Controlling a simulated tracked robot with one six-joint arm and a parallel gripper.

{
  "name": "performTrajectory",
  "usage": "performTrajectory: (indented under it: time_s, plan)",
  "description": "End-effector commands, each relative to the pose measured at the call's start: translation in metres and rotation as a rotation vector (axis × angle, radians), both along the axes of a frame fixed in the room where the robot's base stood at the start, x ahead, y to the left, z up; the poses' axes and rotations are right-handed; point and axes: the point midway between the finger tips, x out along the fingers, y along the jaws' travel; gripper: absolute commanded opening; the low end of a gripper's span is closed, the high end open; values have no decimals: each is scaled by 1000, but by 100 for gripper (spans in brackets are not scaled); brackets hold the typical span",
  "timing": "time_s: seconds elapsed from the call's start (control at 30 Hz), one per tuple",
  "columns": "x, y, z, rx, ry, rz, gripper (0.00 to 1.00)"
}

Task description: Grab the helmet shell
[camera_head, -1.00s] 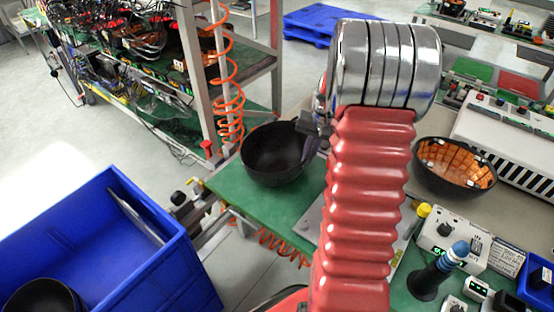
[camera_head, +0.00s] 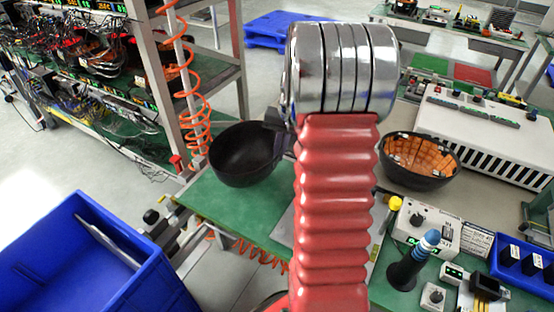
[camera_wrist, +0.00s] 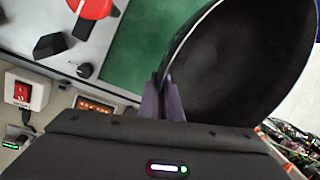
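The helmet shell (camera_head: 242,160) is a black, empty bowl at the left of my arm in the head view, over the green mat. My gripper (camera_wrist: 164,95) is shut on its rim, with the purple fingers pinching the wall in the wrist view. The shell (camera_wrist: 240,60) fills the upper right of that view, tilted, its dark inside showing. In the head view my arm hides most of the gripper. The shell appears to hang slightly above the mat, though any gap is hard to tell.
A black bowl lined with orange pieces (camera_head: 420,160) sits at the right. A blue bin (camera_head: 130,265) stands at lower left, below the green bench mat (camera_head: 225,210). A metal rack post and orange coiled cord (camera_head: 195,110) stand close behind the shell. Instruments crowd the right.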

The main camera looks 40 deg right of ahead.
Motion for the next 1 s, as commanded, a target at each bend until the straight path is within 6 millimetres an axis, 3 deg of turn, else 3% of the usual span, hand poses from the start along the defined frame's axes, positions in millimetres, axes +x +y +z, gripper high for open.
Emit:
performTrajectory:
  time_s: [0.2, 0.4, 1.0]
  plan:
    - [1, 0, 41, -3, -5, 0, 0]
    - [1, 0, 61, -1, -2, 1, 0]
    - [1, 0, 64, 0, -2, 1, 0]
